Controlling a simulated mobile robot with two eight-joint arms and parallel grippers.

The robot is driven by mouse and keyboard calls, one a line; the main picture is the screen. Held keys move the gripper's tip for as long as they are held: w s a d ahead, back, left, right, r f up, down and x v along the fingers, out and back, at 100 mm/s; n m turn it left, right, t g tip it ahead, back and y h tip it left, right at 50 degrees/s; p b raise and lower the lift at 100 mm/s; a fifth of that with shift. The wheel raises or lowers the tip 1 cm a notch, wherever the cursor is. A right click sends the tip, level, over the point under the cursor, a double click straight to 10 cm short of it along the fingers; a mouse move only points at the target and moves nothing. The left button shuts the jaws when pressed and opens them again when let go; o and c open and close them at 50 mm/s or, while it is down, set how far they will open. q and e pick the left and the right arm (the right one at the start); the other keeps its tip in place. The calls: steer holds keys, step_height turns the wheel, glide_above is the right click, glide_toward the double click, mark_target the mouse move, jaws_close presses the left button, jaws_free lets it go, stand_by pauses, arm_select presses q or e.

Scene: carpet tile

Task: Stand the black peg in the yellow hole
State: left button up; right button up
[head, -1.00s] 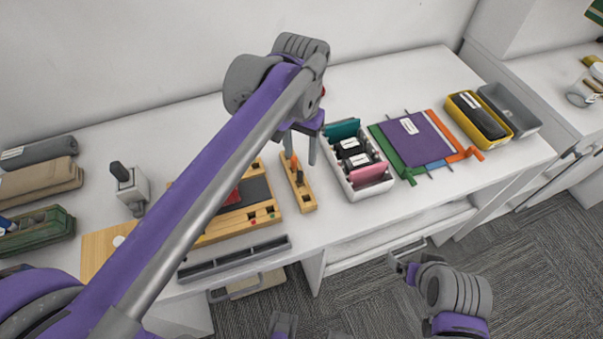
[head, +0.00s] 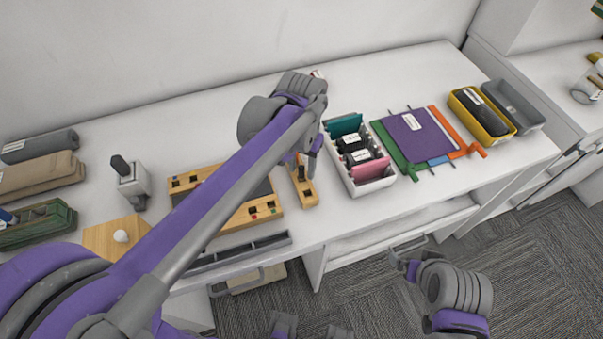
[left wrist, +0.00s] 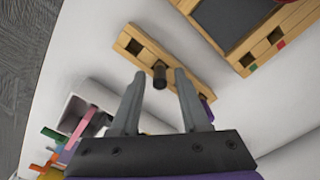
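The black peg (left wrist: 159,75) stands in a narrow wooden holder (left wrist: 140,47), which also has square holes. In the head view the holder (head: 307,196) lies near the table's front edge. My left gripper (left wrist: 159,72) is open, with its two fingers on either side of the black peg as seen in the left wrist view; whether they touch it I cannot tell. A wooden board (head: 263,213) with a dark centre and square holes lies left of the holder, partly hidden by my left arm. Green and red marks show by two holes; no yellow mark is clear. My right gripper (head: 404,262) is low, off the table front.
A white bin (head: 378,185) with coloured cases stands close right of the holder. A purple folder (head: 418,136) and a yellow tray (head: 506,128) lie farther right. A grey tray (head: 240,251) runs along the front edge. A grey stand (head: 133,188) is at left.

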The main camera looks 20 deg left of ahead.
arm_select(q)
jaws_close()
